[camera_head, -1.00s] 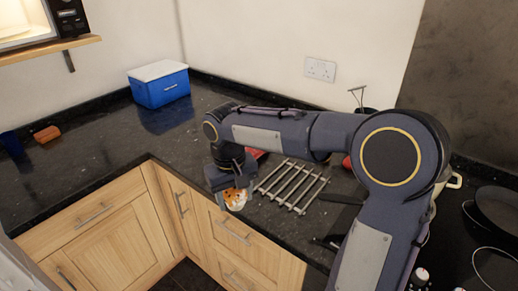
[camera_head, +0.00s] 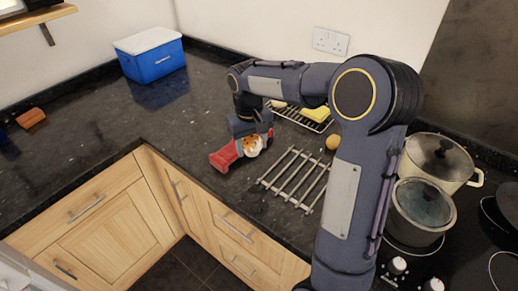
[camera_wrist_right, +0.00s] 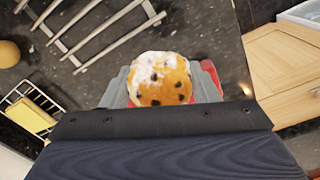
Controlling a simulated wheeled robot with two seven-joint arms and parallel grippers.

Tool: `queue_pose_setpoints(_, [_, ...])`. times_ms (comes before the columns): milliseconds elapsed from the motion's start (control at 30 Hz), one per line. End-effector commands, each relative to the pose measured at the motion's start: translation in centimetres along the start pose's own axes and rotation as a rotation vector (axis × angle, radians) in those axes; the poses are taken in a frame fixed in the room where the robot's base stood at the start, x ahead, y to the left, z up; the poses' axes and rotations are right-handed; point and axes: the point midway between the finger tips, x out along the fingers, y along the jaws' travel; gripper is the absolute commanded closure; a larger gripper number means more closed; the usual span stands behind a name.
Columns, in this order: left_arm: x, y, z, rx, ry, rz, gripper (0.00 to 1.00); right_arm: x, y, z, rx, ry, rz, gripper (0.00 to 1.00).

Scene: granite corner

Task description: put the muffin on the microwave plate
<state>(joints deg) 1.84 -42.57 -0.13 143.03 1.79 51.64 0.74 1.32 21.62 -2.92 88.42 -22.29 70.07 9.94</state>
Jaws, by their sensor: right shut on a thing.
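The muffin (camera_head: 251,146), golden with dark chips and a white patch, is held in my right gripper (camera_head: 250,128) over the dark counter. In the right wrist view the muffin (camera_wrist_right: 158,80) sits between the two grey fingers of the right gripper (camera_wrist_right: 160,88), which are shut on it. A red object (camera_head: 224,158) shows just below and left of the muffin in the head view. Of the microwave, only a dark lower corner (camera_head: 10,6) shows at the top left; its plate is out of view. My left gripper is not in view.
A slatted metal rack (camera_head: 293,180) lies right of the muffin. Behind it are a wire rack with a yellow sponge-like block (camera_head: 316,113) and a round tan item (camera_head: 333,142). Pots (camera_head: 422,205) stand right; a blue cooler (camera_head: 150,58) stands at the back left. Counter between is clear.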

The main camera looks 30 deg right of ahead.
Motion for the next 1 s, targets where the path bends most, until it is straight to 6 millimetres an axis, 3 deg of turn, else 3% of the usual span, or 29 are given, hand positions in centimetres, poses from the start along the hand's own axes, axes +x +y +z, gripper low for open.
queue_pose_setpoints(233, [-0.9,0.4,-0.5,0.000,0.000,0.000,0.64,4.2,2.6,-2.3,0.001,-0.002,0.000,0.51])
queue_pose_setpoints(467, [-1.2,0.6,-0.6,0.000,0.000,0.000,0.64,5.8,3.5,-3.2,0.000,-0.002,0.000,0.51])
queue_pose_setpoints(700, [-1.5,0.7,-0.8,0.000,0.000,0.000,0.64,9.0,3.7,-3.4,-0.001,-0.001,0.000,0.51])
queue_pose_setpoints(1000, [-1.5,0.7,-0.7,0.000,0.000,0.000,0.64,9.3,3.6,-3.4,0.000,0.001,0.000,0.51])
